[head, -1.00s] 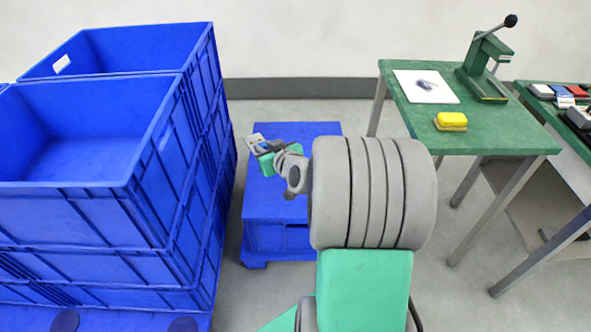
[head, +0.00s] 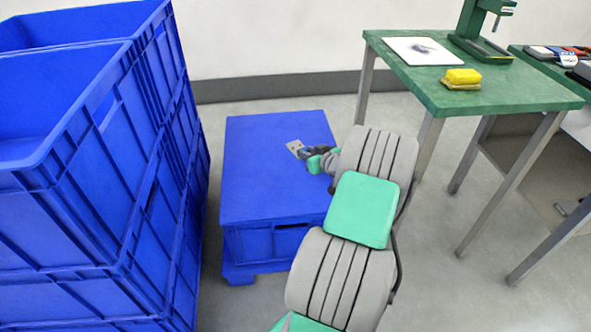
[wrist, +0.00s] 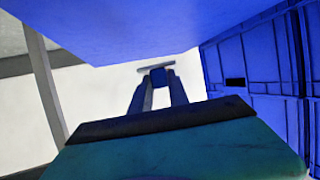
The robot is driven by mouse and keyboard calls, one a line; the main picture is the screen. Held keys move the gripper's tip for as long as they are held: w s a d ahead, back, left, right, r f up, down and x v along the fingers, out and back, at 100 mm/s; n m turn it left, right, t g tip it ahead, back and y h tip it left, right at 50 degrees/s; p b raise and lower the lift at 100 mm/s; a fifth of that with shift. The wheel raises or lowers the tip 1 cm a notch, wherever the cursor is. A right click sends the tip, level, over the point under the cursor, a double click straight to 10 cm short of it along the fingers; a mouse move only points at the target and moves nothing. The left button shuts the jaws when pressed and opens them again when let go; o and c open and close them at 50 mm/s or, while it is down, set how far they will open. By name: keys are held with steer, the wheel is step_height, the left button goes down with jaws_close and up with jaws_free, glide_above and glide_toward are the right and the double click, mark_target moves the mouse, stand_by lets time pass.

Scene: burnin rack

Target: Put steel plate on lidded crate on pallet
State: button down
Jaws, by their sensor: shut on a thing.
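The lidded crate (head: 265,185) is blue with a flat, clear lid and stands on a blue pallet (head: 238,275) on the floor. The steel plate (head: 294,147) is a small grey piece, seen over the right part of the lid in the head view. My gripper (head: 305,153) is shut on it. In the wrist view the plate (wrist: 157,67) is a thin grey bar across the fingertips of my gripper (wrist: 158,78), close to the blue lid surface. I cannot tell whether the plate touches the lid.
Tall stacked open blue crates (head: 120,160) stand close on the left. A green table (head: 500,95) at the right holds a white sheet (head: 420,50), a yellow block (head: 462,77) and a green press (head: 480,35). Grey floor is free between the crate and the table.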

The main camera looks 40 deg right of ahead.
steer(key=b, duration=0.2)
glide_above(298, 172)
step_height(298, 172, down, 6)
steer(key=shift+r, duration=0.2)
steer(key=shift+d+f+b, duration=0.1)
steer(key=shift+f+b, duration=0.55)
steer(key=shift+f, duration=0.75)
steer(key=shift+f, duration=0.2)
steer(key=c, duration=1.3)
jaws_free()
steer(key=shift+r, duration=0.1)
steer(key=shift+o, duration=0.2)
